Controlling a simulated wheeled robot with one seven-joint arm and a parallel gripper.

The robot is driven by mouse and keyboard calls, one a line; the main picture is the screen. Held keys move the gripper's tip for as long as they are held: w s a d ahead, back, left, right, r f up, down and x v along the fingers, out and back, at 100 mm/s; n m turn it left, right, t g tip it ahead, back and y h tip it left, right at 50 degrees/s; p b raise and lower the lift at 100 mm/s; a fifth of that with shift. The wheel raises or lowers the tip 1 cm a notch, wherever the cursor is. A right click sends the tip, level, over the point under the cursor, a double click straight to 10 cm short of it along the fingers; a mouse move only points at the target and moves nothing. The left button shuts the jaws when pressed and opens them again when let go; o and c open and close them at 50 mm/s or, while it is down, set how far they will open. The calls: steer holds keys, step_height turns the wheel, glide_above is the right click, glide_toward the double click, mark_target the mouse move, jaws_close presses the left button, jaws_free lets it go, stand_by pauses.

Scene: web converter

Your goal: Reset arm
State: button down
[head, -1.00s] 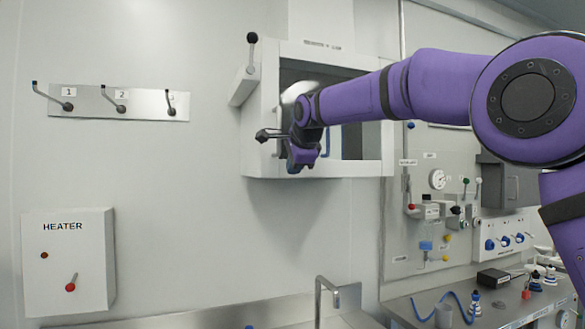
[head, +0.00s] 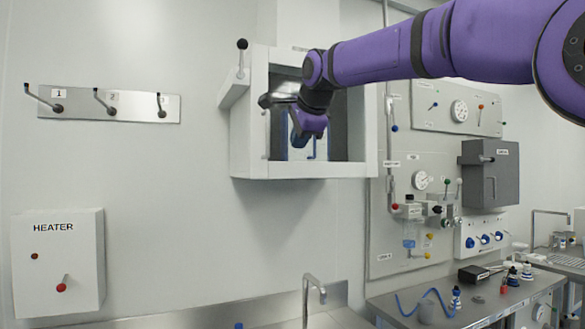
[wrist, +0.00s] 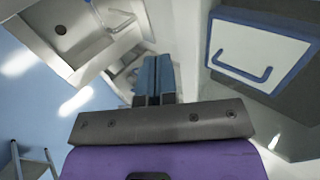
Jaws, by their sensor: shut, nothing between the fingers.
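My purple arm reaches in from the right in the head view. My gripper (head: 300,140) hangs in front of the opening of the white wall box (head: 240,150), pointing down. The wrist view shows its two blue-grey fingers (wrist: 152,82) side by side and closed, with nothing between them. Part of the box's inside is hidden behind my arm and gripper.
A lever with a black knob (head: 241,60) stands at the box's left side. Three numbered hooks (head: 108,104) and a HEATER box (head: 58,262) are on the left wall. A valve panel (head: 412,200) is at right. A sink faucet (head: 311,295) stands below.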

steer(key=s+d+f+n+g+h, duration=0.1)
steer(key=s+d+f+n, duration=0.2)
steer(key=s+d+f, duration=0.5)
steer(key=s+d+f+n+g+h, duration=0.1)
steer(key=s+d+f+n, duration=0.25)
steer(key=s+d, duration=0.45)
steer(key=s+d+f+n+h, duration=0.1)
steer(key=s+d+f+n, duration=0.4)
steer(key=s, duration=0.6)
steer(key=s+d+f+n+g, duration=0.1)
steer(key=s+d+f, duration=0.3)
steer(key=s+f, duration=0.7)
steer(key=shift+s+f+n+g, duration=0.3)
steer(key=shift+s+f+n, duration=0.15)
steer(key=shift+n, duration=0.4)
steer(key=shift+r, duration=0.1)
